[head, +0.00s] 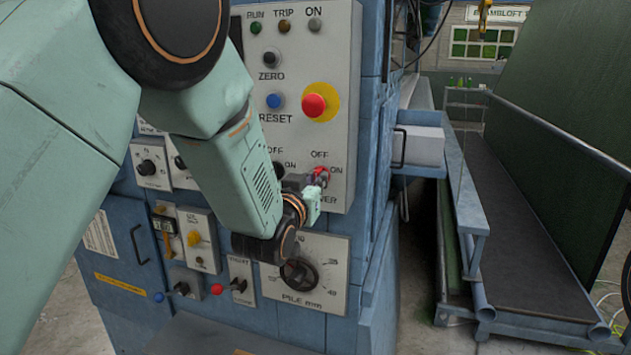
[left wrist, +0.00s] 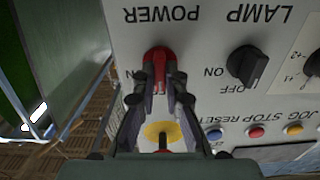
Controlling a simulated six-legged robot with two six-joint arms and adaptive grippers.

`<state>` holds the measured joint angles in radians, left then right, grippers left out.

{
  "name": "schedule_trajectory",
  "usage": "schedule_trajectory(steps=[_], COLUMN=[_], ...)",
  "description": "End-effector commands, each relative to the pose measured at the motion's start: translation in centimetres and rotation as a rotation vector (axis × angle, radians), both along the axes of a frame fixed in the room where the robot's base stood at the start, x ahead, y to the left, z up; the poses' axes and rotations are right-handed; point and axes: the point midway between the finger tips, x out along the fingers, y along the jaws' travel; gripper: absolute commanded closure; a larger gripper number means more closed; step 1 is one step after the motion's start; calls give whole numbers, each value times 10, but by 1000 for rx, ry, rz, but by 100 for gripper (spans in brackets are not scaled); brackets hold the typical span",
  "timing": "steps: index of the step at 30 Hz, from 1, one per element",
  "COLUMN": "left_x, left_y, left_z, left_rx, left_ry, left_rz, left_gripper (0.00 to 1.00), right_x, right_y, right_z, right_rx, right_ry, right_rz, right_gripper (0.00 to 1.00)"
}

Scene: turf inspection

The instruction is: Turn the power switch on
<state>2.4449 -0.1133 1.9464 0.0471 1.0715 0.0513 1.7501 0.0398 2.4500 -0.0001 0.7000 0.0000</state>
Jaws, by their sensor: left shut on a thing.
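The red power switch knob (head: 321,175) is at the lower right of the grey control panel (head: 340,60), between the OFF and ON labels. In the left wrist view, which is upside down, the red knob (left wrist: 158,65) sits under the POWER label. My left gripper (head: 312,182) is at the panel. Its two dark fingers (left wrist: 160,92) are on either side of the knob and shut on it. The fingers hide part of the knob and of its labels, and I cannot tell which way its pointer faces. My right gripper is not in view.
A red emergency button on a yellow disc (head: 318,104) is just above the power knob. The black lamp knob (left wrist: 247,65) is beside it. The blue reset button (head: 274,101) and a large dial (head: 299,273) are near my arm. A railed walkway (head: 520,210) lies to the right.

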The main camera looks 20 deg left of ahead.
Motion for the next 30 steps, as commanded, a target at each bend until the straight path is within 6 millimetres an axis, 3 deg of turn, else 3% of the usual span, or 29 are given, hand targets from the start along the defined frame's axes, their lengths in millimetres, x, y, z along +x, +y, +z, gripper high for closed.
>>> schedule_trajectory(steps=[11,30], left_x=[0,0], left_y=[-2,-4], left_z=[1,-1], left_rx=[212,818], left_ry=[-12,-32], left_rz=[-2,-2], left_gripper=[100,100], right_x=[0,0], right_y=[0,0], right_z=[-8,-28], right_rx=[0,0], right_ry=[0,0], right_rz=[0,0], right_gripper=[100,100])
